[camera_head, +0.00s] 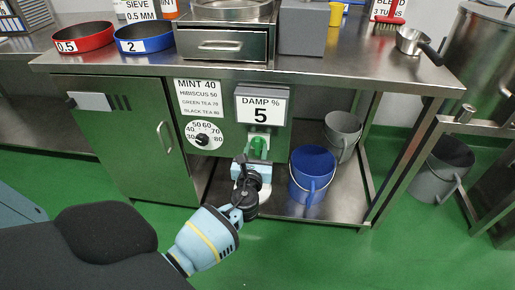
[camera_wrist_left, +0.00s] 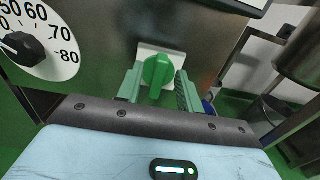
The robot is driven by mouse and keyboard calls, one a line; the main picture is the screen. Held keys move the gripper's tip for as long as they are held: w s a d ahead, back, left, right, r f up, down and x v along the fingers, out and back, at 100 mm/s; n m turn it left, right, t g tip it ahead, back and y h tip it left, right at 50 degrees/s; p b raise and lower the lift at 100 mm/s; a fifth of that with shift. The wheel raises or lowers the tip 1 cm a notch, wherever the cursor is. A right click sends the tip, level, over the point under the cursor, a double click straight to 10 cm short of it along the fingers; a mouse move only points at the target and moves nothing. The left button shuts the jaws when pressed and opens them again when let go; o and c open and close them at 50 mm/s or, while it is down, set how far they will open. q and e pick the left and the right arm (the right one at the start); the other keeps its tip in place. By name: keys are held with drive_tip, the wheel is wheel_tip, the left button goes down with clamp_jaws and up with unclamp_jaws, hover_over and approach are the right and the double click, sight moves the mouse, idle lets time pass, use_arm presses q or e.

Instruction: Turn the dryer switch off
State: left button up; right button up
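The dryer switch is a green rotary knob on a pale plate on the dryer's front panel, below the "DAMP % 5" display (camera_head: 261,108). In the head view the knob (camera_head: 257,146) is partly covered by my left gripper (camera_head: 255,160). In the left wrist view the knob (camera_wrist_left: 157,72) stands between the two green fingers of my left gripper (camera_wrist_left: 158,86). The fingers are apart, with gaps visible on both sides of the knob. The knob's grip bar looks close to upright. My right gripper is in neither view.
A black temperature dial (camera_head: 203,139) is left of the switch, under the "MINT 40" label (camera_head: 199,98). A blue bucket (camera_head: 313,172) and a grey bucket (camera_head: 343,132) stand on the lower shelf to the right. A cabinet door handle (camera_head: 164,137) sticks out at left.

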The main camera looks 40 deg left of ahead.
use_arm(q)
drive_tip(key=shift+x, duration=0.9)
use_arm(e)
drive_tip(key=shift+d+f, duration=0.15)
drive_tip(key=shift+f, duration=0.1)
use_arm(q)
drive_tip(key=shift+c, duration=0.2)
drive_tip(key=shift+d, duration=0.1)
clamp_jaws()
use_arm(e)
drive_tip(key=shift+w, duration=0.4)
